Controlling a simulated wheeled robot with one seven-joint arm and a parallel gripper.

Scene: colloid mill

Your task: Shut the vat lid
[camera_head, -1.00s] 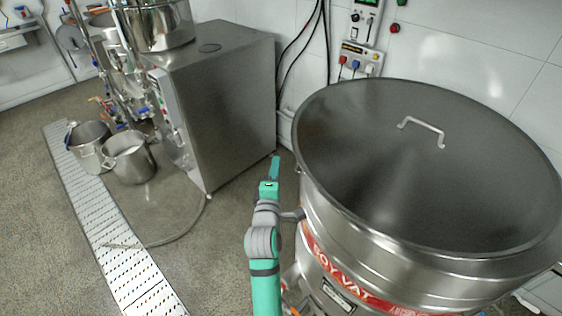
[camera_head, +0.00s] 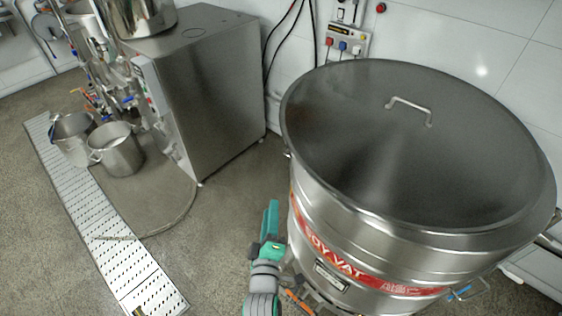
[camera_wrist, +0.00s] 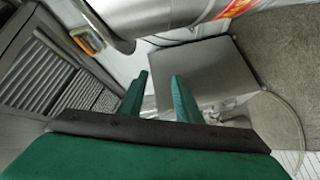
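The vat (camera_head: 400,265) is a large steel drum with a red "SOY VAT" band at the right of the head view. Its round grey lid (camera_head: 390,150), with a bar handle (camera_head: 410,108) toward the far side, lies across the top and looks level with the rim all round. My gripper (camera_head: 271,212) is beside the vat's left wall, below the rim and apart from the lid. In the wrist view my gripper (camera_wrist: 160,77) has its two green fingers apart with nothing between them. Part of the vat (camera_wrist: 165,12) shows at the top there.
A steel machine cabinet (camera_head: 210,90) stands left of the vat, with two steel pots (camera_head: 118,150) near it. A drain grate (camera_head: 100,225) crosses the floor. A socket panel (camera_head: 346,42) and cables are on the back wall. Floor between cabinet and vat is clear.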

